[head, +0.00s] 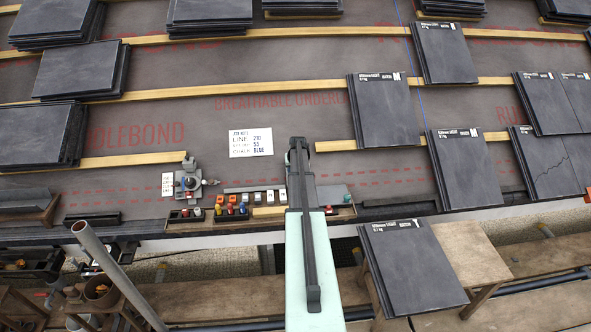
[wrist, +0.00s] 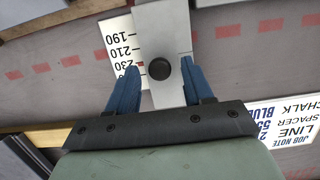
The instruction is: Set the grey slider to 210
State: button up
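The grey slider (wrist: 163,25) shows in the wrist view as a pale grey bar with a round black knob (wrist: 160,68). A white scale card (wrist: 122,48) lies along its left side, with marks 190, 210 and 230 readable. The knob sits roughly level with 230 or just past it; I see no clear pointer, so the exact setting cannot be read. My gripper (wrist: 158,72) is open, its blue fingers on either side of the knob with a gap at each side. In the head view my gripper (head: 299,145) and arm hide the slider.
A job note (head: 250,142) lies left of my gripper in the head view, reading line 270, spacer 55, chalk blue. A tray (head: 262,212) with small coloured parts and a tool fixture (head: 190,183) are left of my arm. Slates (head: 385,110) lie to the right.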

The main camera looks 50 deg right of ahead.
grip_shut()
dwell(0.4)
jog(key=shift+s+a+f, duration=0.6)
jog(key=shift+s+a, duration=0.05)
jog(key=shift+o, duration=0.3)
grip_release()
jog(key=shift+d, duration=0.1)
jog(key=v, duration=1.3)
jog(key=shift+r, duration=0.4)
